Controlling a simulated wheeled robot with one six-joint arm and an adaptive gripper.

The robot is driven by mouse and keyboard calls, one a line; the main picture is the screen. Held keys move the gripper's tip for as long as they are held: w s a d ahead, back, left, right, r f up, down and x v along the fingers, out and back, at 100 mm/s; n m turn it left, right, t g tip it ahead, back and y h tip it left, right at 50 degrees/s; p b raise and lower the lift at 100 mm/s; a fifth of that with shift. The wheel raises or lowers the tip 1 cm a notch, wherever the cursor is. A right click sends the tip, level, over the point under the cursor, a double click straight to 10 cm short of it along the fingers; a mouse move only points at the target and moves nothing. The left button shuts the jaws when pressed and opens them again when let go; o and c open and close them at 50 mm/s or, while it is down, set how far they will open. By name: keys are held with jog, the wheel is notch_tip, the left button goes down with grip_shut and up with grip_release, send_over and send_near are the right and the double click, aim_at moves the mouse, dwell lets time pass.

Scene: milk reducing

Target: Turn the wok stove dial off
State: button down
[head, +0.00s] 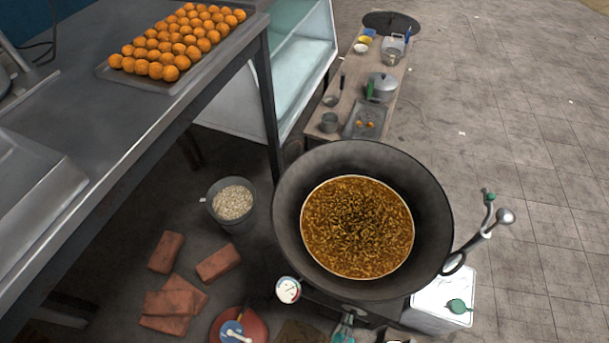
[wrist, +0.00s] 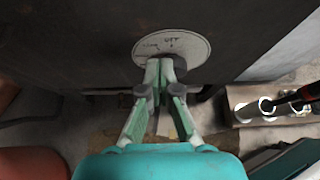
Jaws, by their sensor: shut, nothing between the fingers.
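The wok stove dial plate (wrist: 195,47) is a pale round disc with dark lettering, "OFF" at its top, on the dark stove front (wrist: 85,45) in the wrist view. The dark knob (wrist: 180,65) shows partly behind my fingertips. My gripper (wrist: 160,68) has its green-grey fingers shut with nothing between them, right at the lower part of the plate. I cannot tell whether the tips touch the knob. In the head view my gripper (head: 346,322) is at the bottom, below the wok (head: 290,215), which holds brown bubbling food (head: 357,227).
A white round gauge (head: 288,290) sits left of my gripper. Bricks (head: 216,262), a grey bucket (head: 213,201) and a red round thing (head: 258,326) stand on the floor to the left. A metal table (head: 110,120) with orange balls (head: 180,42) is at upper left.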

jog(key=shift+w+d, duration=0.3)
jog(key=shift+w, duration=0.4)
jog(key=shift+f, duration=0.1)
jog(key=shift+d+f, duration=0.1)
dwell(0.4)
jog(key=shift+s+d, duration=0.3)
jog(key=shift+d, duration=0.35)
jog(key=shift+s+d, duration=0.25)
jog(key=shift+d, duration=0.35)
dwell(0.4)
jog(key=shift+s+d+r, duration=0.1)
jog(key=shift+d+r, duration=0.05)
jog(key=shift+r, duration=0.15)
jog(key=shift+s+a, duration=0.4)
jog(key=shift+s, duration=0.5)
jog(key=shift+s+a, duration=0.4)
jog(key=shift+s, duration=0.5)
jog(key=shift+s+a, duration=0.4)
jog(key=shift+s, duration=0.5)
